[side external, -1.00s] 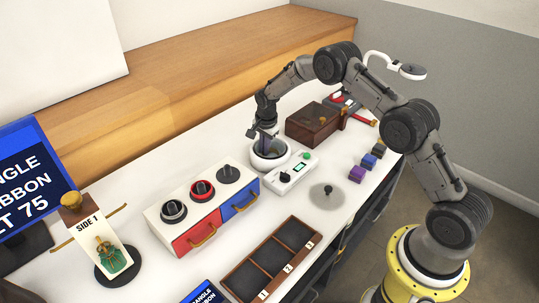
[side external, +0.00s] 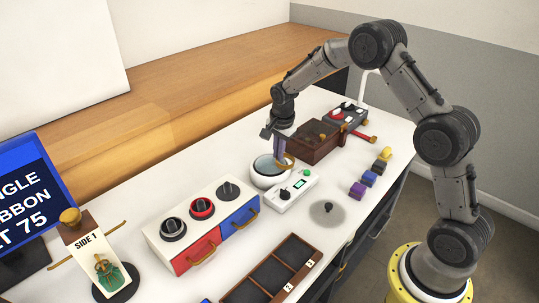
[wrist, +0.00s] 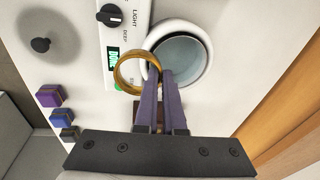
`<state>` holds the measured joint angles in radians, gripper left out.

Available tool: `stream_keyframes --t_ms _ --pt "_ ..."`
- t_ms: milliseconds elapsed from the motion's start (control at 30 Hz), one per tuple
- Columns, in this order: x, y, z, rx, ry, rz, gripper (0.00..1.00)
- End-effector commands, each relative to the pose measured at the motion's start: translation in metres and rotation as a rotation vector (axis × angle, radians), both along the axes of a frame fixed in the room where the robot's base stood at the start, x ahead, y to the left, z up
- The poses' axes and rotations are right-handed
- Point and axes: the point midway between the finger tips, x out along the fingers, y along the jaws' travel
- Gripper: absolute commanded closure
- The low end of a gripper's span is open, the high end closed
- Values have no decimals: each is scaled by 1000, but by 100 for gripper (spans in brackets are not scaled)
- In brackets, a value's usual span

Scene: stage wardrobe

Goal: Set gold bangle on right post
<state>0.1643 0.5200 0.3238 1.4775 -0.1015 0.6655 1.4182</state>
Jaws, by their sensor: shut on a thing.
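My gripper (side external: 279,157) is shut on the gold bangle (side external: 289,161), above the rim of a round white basin (side external: 256,178). In the wrist view the bangle (wrist: 119,72) is a plain gold ring gripped at its right edge by the narrow fingers (wrist: 158,80), and it overlaps the basin's left rim. Which post the task calls right is not labelled.
A white control box (side external: 283,196) with a lit display stands against the basin. A brown wooden box (side external: 312,142) is behind it. Small blocks, including a purple one (side external: 357,190), line the right. A SIDE 1 stand (side external: 86,250) and a compartment tray (side external: 270,280) are in front.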

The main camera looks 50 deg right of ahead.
Motion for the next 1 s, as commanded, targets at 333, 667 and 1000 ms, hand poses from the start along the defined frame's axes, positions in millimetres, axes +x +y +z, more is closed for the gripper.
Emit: stream_keyframes --t_ms 333,667,1000 --pt "-53 11 25 -1 -4 1 100" --pt "-56 12 45 -6 34 24 100" --pt "31 95 67 -21 83 230 100"
